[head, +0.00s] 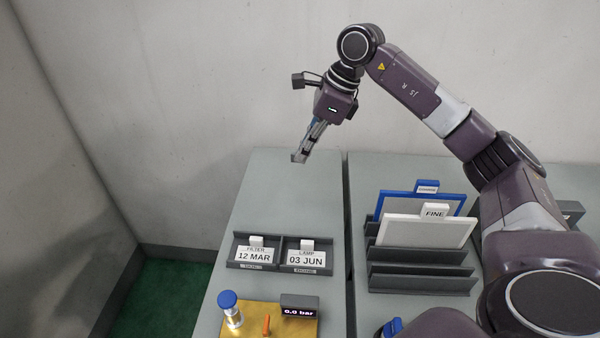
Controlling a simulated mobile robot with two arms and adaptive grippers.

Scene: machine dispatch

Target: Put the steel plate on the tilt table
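I see no steel plate and nothing that I can make out as the tilt table in the head view. My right gripper (309,141) hangs at the end of the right arm, pointing down and slightly left above the far part of the left grey table. Its fingers are seen from the side, so their opening is unclear, and no plate shows at them. My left gripper is out of view. My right arm hides much of the table on the right.
A dark holder (279,268) bears two date cards. A brass-coloured panel (262,327) carries a blue-capped cylinder (231,309) and a display (300,306) reading 0.0 bar. A slotted rack (420,283) holds a white FINE board (424,232) and a blue board (395,200).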

